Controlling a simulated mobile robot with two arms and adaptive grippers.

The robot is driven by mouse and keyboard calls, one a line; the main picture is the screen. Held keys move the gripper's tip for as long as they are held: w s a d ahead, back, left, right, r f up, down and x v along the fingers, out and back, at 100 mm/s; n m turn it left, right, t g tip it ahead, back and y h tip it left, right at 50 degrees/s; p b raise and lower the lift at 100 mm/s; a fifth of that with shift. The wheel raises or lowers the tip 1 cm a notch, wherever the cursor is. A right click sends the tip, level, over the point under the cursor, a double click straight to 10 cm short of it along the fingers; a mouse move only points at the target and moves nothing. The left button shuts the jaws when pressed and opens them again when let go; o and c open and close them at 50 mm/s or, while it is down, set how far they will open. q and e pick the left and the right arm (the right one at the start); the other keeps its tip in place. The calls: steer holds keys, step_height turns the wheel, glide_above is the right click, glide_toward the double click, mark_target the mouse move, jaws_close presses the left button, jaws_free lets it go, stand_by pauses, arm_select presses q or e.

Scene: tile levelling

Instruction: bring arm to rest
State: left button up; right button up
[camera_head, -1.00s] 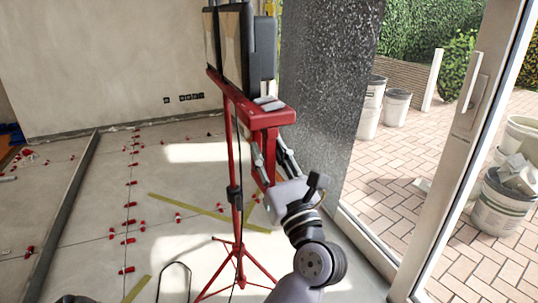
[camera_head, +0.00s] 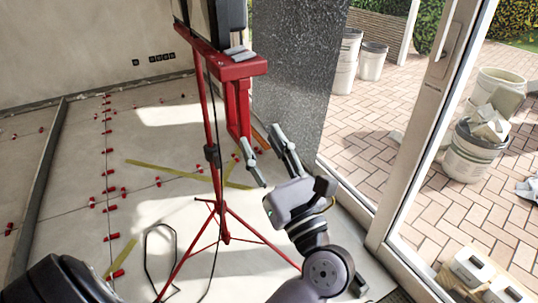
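The fingertips show just below and right of the stand's red upright bracket; a gap in depth cannot be judged. My arm behind the gripper runs down to the bottom edge.
The stand's red tripod legs (camera_head: 225,238) spread left of my arm, with a black cable (camera_head: 161,262) on the floor. Red tile clips (camera_head: 110,190) dot the tiled floor. A dark speckled panel (camera_head: 300,75) and a glass door frame (camera_head: 424,110) stand to the right.

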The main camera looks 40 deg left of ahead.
arm_select(q)
steer(key=shift+v, duration=1.2)
